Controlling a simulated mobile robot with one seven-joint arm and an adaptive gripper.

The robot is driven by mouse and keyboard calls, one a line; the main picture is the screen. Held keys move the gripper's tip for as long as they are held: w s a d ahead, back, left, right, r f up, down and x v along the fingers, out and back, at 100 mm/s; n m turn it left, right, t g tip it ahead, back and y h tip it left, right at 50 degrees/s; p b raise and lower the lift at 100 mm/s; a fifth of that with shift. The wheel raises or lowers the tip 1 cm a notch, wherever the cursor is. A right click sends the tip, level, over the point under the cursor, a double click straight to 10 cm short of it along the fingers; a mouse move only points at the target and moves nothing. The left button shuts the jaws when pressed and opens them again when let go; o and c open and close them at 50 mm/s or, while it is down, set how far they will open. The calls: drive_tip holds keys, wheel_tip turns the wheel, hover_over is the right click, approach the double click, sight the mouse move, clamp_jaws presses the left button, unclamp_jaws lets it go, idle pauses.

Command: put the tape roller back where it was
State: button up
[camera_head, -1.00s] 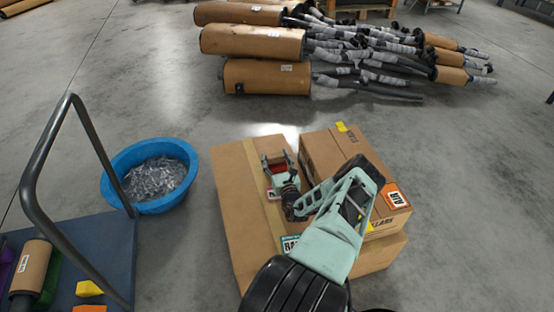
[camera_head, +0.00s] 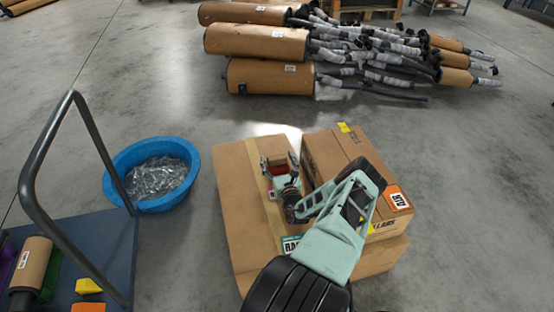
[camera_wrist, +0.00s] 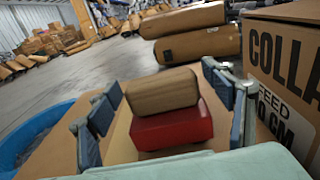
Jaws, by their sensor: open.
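The tape roller shows in the wrist view as a red body (camera_wrist: 172,128) with a brown tape roll (camera_wrist: 162,91) above it. In the head view its red part (camera_head: 281,170) shows at my gripper, over the far part of the large cardboard box (camera_head: 236,190). My gripper (camera_head: 279,163) is open, with one finger on each side of the tape roller. In the wrist view, gaps show between the roller and both blue-grey finger pads. The roller's underside is hidden, so I cannot tell whether it touches the box.
A smaller carton (camera_head: 322,150) stands on the large box, close right of my gripper. A blue tub (camera_head: 128,200) of clear bags stands left, beside a cart with a grey handle (camera_head: 70,105). Wrapped mufflers (camera_head: 255,41) lie behind. Floor between is clear.

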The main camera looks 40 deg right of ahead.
drive_tip(key=shift+r, duration=0.25)
drive_tip(key=p+v, duration=0.4)
drive_tip(key=v, duration=0.8)
